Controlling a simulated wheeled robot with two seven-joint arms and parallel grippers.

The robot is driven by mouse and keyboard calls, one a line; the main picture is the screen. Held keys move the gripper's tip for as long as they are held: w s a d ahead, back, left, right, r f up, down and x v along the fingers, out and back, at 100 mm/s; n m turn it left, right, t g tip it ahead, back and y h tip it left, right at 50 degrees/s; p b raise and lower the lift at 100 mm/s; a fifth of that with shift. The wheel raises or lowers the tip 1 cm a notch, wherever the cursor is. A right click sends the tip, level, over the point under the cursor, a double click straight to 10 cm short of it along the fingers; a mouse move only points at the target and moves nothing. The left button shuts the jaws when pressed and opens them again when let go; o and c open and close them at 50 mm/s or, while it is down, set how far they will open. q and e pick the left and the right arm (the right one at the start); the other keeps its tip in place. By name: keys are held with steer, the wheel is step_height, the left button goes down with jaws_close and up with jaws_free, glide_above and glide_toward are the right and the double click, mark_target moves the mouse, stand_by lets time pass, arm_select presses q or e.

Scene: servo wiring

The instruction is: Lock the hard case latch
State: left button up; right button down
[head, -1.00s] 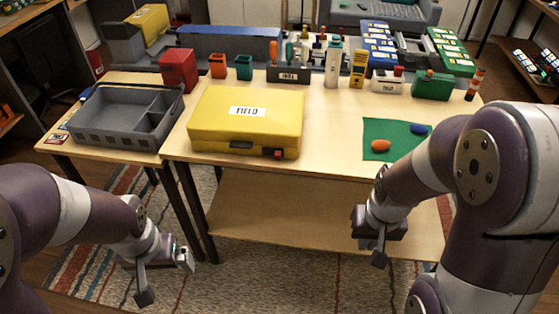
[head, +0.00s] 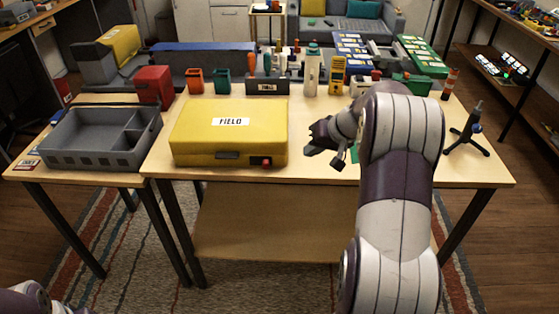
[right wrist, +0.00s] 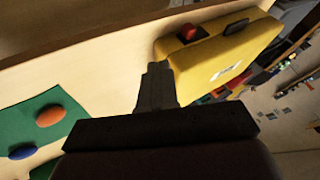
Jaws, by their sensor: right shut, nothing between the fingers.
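The yellow hard case (head: 195,145), labelled FIELD, lies closed on the table. A red latch (head: 267,162) is at the right of its front face, right of a dark handle (head: 227,156). My right gripper (head: 312,146) is just right of the case, above the table and apart from the latch. In the right wrist view its shut, empty fingers (right wrist: 157,70) point toward the case (right wrist: 235,52), with the red latch (right wrist: 188,33) beyond the tips. Only a piece of my left arm shows at the bottom left; its gripper is out of view.
A grey divided tray (head: 85,158) stands left of the case. Bottles, cups and boxes line the back of the table. A green mat (right wrist: 40,128) with orange and blue pieces lies near my right arm. A small black tripod (head: 468,138) stands at the right.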

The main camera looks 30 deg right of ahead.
mark_target(266, 164)
steer(key=x, duration=0.9)
steer(key=shift+w+f, duration=0.1)
steer(key=shift+f, duration=0.05)
steer(key=w+a, duration=0.1)
steer(key=w+a+p, duration=0.1)
steer(key=shift+a+f, duration=0.15)
steer(key=shift+a, duration=0.25)
steer(key=shift+w+a+p, duration=0.1)
steer(key=shift+a+p, duration=0.25)
steer(key=shift+f, duration=0.1)
